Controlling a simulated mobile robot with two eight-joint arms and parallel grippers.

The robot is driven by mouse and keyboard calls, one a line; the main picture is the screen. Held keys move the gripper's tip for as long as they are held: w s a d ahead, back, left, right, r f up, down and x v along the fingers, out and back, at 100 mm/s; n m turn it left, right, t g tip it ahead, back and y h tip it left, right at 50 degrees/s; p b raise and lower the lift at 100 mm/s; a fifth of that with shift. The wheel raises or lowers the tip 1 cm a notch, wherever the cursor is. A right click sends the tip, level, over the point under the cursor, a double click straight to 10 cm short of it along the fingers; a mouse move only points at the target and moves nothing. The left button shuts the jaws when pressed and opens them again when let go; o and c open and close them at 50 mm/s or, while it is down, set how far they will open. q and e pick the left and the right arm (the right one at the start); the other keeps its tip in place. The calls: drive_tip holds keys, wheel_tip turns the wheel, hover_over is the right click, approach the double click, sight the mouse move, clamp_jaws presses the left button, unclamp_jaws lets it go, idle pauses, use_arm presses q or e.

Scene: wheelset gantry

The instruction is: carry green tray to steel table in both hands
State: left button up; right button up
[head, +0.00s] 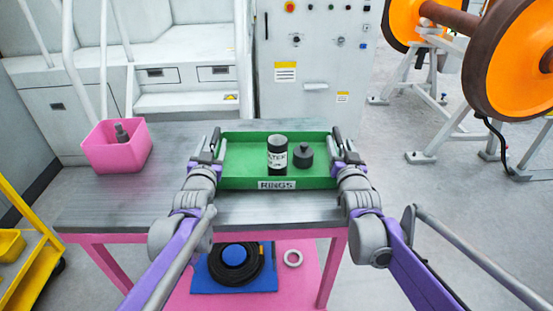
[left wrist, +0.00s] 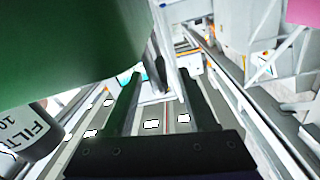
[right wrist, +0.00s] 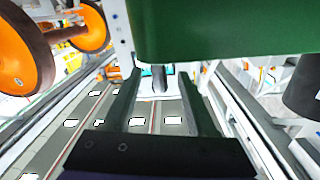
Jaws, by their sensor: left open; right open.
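The green tray (head: 240,183), with a "RINGS" label on its front wall, is over the grey tabletop (head: 110,205) of a pink-framed table. It holds a dark canister with a white label (head: 277,155) and a small black knobbed piece (head: 303,155). My left gripper (head: 213,147) is open at the tray's left end. My right gripper (head: 344,146) is open at its right end. In the left wrist view the tray (left wrist: 70,50) fills the upper left beside the open fingers; in the right wrist view the tray (right wrist: 220,30) is above them. Neither wrist view shows the wall between the fingers.
A pink bin (head: 117,155) with a grey part inside stands at the tabletop's left.

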sight(215, 134)
use_arm(q)
drive_tip(key=shift+w, duration=1.85)
use_arm(e)
drive_tip(key=shift+w, duration=1.85)
use_arm(q)
drive_tip(key=shift+c, duration=0.2)
use_arm(e)
drive_tip(key=shift+c, duration=0.2)
use_arm(q)
clamp_jaws()
use_arm(e)
clamp_jaws()
